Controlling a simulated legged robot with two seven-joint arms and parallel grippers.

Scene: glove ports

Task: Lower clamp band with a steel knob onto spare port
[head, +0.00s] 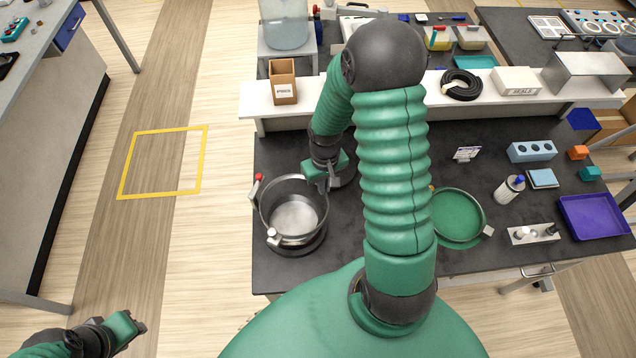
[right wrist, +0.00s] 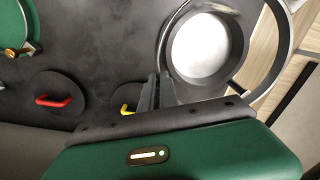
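The grey clamp band (head: 264,208) is a ring with a steel knob (head: 273,237) at its near left. It sits over or just above the spare port (head: 296,214), whose pale round face shows inside it; I cannot tell whether they touch. A red-tipped part (head: 258,178) stands at the ring's far left. My right gripper (head: 325,184) is at the band's far right edge. In the right wrist view its fingers (right wrist: 160,92) are close together at the band's wall (right wrist: 260,82), apparently gripping it. My left gripper (head: 139,324) is low at the left, away from the bench; its opening is unclear.
A green round port (head: 457,215) lies to the right, partly behind my right arm. In the right wrist view, black discs with a red handle (right wrist: 55,101) and a yellow handle (right wrist: 127,108) lie beside the band. A white shelf (head: 440,97) crosses behind.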

